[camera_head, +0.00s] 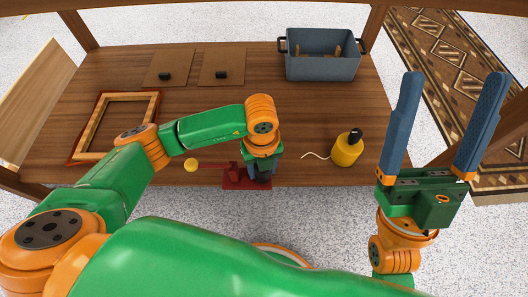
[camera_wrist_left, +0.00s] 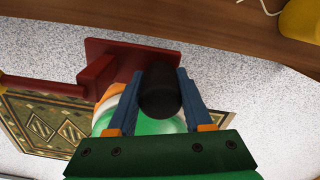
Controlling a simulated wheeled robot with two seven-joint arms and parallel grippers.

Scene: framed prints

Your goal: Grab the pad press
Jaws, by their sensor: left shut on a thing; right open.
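The pad press (camera_head: 232,183) is dark red with a flat plate, a bar ending in a yellow knob (camera_head: 191,165), and a black cylinder. It is at the table's front edge, partly hidden by my left gripper (camera_head: 261,170). In the left wrist view, the fingers of my left gripper (camera_wrist_left: 158,78) are shut on either side of the black cylinder (camera_wrist_left: 160,95), with the red plate (camera_wrist_left: 120,58) just beyond it. My right gripper (camera_head: 452,80) is open and empty, pointing up, right of the table.
A yellow body with a black top and pale cord (camera_head: 347,150) stands right of the press. A grey bin (camera_head: 320,68) is at the back right. A wooden frame (camera_head: 88,130) lies left. Two brown panels (camera_head: 170,62) with black blocks lie at the back. The table's middle is clear.

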